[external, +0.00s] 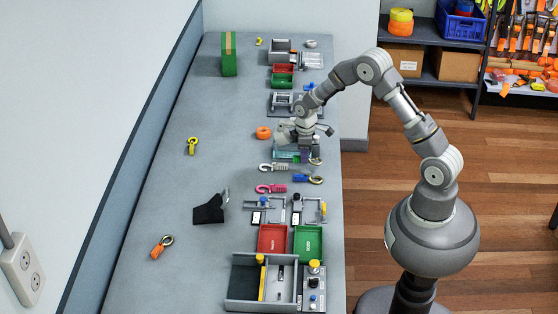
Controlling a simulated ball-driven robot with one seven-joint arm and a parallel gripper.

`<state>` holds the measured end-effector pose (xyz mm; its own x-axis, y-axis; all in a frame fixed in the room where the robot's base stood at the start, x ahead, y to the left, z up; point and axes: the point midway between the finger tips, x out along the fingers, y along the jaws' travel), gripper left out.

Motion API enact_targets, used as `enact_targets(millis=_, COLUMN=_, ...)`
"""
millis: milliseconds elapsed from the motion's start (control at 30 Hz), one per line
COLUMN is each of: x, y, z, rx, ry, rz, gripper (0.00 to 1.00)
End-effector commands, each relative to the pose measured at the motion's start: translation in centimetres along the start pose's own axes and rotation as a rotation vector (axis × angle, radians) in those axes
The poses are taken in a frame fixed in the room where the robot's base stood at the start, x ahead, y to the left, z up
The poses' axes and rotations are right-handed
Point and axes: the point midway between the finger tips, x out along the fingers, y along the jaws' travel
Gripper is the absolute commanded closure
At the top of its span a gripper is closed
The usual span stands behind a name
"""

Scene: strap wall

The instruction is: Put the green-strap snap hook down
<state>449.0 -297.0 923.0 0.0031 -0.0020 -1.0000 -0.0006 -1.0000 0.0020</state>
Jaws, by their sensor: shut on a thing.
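My gripper (305,148) is low over the right side of the grey bench, pointing down. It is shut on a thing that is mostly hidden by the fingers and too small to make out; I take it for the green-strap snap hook. A teal-green piece (285,156) shows just left of the fingertips. I cannot tell whether it belongs to the held hook or lies on the bench. A metal ring (316,161) shows just right of the fingertips.
Near my gripper lie a grey hook (279,168), a blue hook (308,179), a pink hook (271,188) and an orange ring (263,132). Red (272,240) and green (308,245) trays stand in front. The bench's left middle (165,195) is mostly clear.

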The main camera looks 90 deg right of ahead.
Motion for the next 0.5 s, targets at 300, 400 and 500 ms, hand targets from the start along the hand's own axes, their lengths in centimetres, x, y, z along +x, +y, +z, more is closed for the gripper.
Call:
enact_targets(millis=300, x=3.1, y=-0.1, z=0.2, rx=0.0, ry=-0.002, rz=-0.001, gripper=1.0)
enact_targets(millis=400, x=3.1, y=-0.1, z=0.2, rx=0.0, ry=-0.002, rz=-0.001, gripper=1.0)
enact_targets(millis=500, x=3.5, y=-0.1, z=0.2, rx=0.0, ry=-0.003, rz=-0.001, gripper=1.0)
